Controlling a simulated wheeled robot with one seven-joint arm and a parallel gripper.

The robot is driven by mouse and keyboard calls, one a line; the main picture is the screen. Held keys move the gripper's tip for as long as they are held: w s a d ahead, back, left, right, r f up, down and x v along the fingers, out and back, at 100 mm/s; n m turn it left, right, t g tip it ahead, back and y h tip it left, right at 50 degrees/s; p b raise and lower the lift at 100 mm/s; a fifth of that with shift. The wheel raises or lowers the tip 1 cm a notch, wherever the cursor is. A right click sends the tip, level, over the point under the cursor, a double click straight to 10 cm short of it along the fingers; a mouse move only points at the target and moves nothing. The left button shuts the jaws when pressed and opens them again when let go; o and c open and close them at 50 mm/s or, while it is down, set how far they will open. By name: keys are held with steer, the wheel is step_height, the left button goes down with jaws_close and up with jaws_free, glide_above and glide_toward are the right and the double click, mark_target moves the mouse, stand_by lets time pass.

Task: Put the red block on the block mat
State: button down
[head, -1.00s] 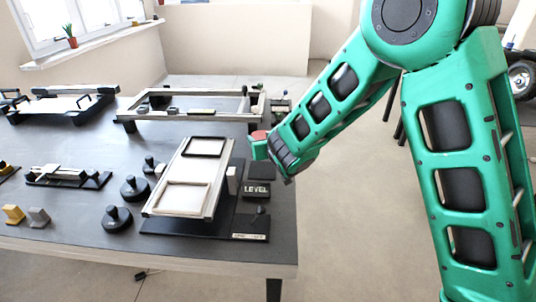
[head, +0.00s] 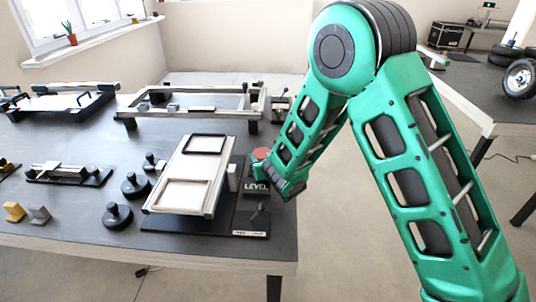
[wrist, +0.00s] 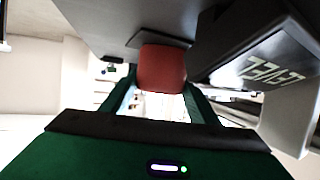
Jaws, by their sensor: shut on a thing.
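The red block (wrist: 162,68) is between the two fingers of my gripper (wrist: 160,85) in the wrist view. The gripper is shut on it. In the head view the red block (head: 261,153) shows as a small red patch at the end of my green arm. A thin dark square (wrist: 140,39), which looks like the block mat, lies just beyond the block in the wrist view. I cannot tell whether the block touches it. In the head view the arm and gripper mostly hide that spot, behind the LEVEL label.
A black box marked LEVEL (head: 256,187) is close beside the gripper, and it fills the right of the wrist view (wrist: 262,65). A raised pale tray frame (head: 210,168) stands left of the gripper. Black round knobs (head: 117,217) stand further left on the dark table (head: 70,215).

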steer(key=c, duration=0.7)
jaws_free()
steer(key=v, duration=1.2)
steer(key=shift+r, duration=0.1)
